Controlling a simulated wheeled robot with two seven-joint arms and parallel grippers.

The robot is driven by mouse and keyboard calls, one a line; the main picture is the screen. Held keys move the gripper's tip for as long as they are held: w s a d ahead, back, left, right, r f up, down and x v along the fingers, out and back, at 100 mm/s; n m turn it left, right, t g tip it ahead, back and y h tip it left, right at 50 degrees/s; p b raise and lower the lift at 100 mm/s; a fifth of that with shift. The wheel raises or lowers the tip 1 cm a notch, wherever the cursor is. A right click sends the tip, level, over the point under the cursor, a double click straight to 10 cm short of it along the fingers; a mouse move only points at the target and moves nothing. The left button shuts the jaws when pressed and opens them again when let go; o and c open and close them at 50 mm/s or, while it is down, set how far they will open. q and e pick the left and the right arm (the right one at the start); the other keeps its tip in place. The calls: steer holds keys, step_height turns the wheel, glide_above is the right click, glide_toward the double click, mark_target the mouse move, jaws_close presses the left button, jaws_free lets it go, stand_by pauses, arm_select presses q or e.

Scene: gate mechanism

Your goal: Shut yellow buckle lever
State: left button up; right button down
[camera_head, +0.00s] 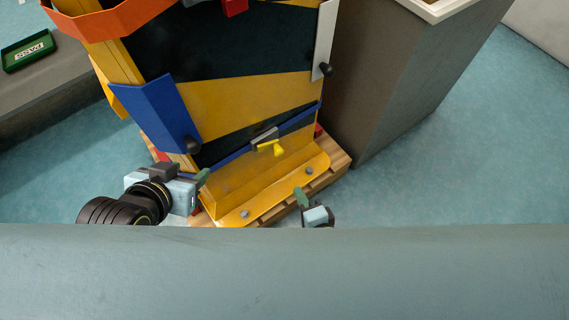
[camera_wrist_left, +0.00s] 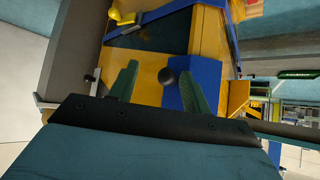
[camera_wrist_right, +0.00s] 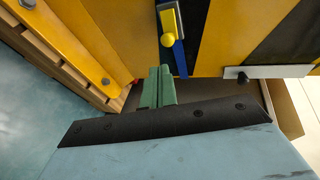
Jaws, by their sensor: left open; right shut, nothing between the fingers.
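The yellow buckle lever (camera_head: 275,148) sits on a grey buckle plate (camera_head: 265,136) on the blue strip low on the striped gate. In the right wrist view the lever (camera_wrist_right: 168,38) shows with its round yellow knob, just beyond the fingertips. My right gripper (camera_wrist_right: 159,70) is shut and empty, below the lever in that view, with a small gap between them. In the left wrist view the lever (camera_wrist_left: 122,17) is at the top.
The blue panel (camera_head: 155,112) with its black knob stands at the gate's left. A white plate (camera_head: 323,40) with a black knob is at its right. A grey cabinet (camera_head: 405,75) stands right of the gate. A wooden base (camera_head: 335,172) lies underneath.

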steer(key=b, duration=0.2)
glide_toward(280, 156)
steer(key=f, duration=0.1)
arm_select(q)
steer(key=w+d+r+t+h+b, duration=0.1)
steer(key=d+r+t+h, duration=0.1)
steer(key=r+t, duration=0.5)
steer(key=w+d+r+t+h+b, duration=0.2)
steer(key=r+t, duration=0.5)
steer(key=r, duration=0.4)
steer(key=shift+w+d+r+m+h, duration=0.2)
steer(key=shift+d+r+m+h, duration=0.1)
steer(key=shift+h, duration=0.1)
arm_select(e)
steer(key=shift+r+x, duration=0.15)
steer(key=shift+x, duration=0.9)
steer(key=shift+r+x, duration=0.2)
steer(key=shift+x, duration=0.8)
steer(key=shift+r+x, duration=0.15)
steer(key=shift+x, duration=0.9)
steer(key=shift+w, duration=0.15)
arm_select(q)
steer(key=shift+w, duration=0.1)
